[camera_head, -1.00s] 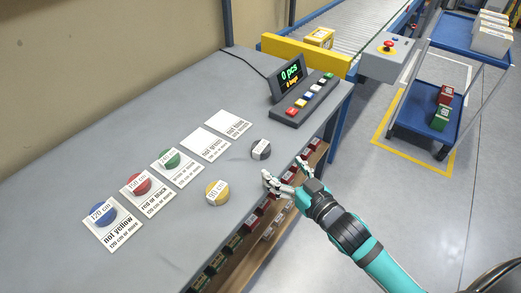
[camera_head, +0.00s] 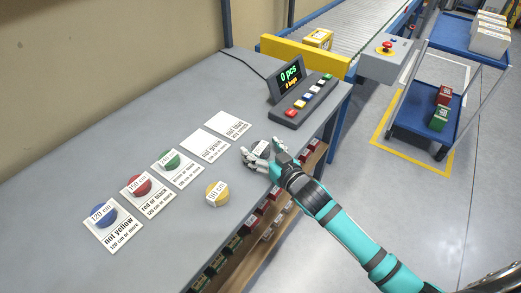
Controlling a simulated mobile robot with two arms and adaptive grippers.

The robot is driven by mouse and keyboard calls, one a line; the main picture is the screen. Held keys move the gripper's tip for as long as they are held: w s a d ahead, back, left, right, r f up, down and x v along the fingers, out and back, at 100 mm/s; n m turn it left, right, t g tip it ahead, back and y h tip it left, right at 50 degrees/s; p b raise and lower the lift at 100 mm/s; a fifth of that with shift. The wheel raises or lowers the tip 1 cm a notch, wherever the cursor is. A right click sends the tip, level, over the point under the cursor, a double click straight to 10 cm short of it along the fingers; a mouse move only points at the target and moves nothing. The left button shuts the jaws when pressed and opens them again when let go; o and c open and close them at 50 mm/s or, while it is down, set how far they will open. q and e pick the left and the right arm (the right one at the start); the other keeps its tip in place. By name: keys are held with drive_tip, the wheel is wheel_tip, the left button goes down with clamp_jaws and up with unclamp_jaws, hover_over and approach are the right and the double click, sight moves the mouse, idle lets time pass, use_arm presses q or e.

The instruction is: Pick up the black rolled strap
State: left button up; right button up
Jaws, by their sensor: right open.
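The black rolled strap (camera_head: 261,147) with a white label lies on the grey table near its right edge. It is partly hidden by my right gripper. My right gripper (camera_head: 257,157) is over and around the strap, with its fingers spread open. Whether the fingers touch the strap cannot be told. My left gripper is not in view.
A yellow strap (camera_head: 217,193) lies close by on the table. Blue (camera_head: 102,214), red (camera_head: 139,184) and green (camera_head: 169,158) straps lie on label cards at left. Two cards (camera_head: 204,145) hold no strap. A button panel with display (camera_head: 303,100) stands behind.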

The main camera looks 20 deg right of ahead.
drive_tip(key=c, duration=1.3)
drive_tip(key=shift+r, duration=0.1)
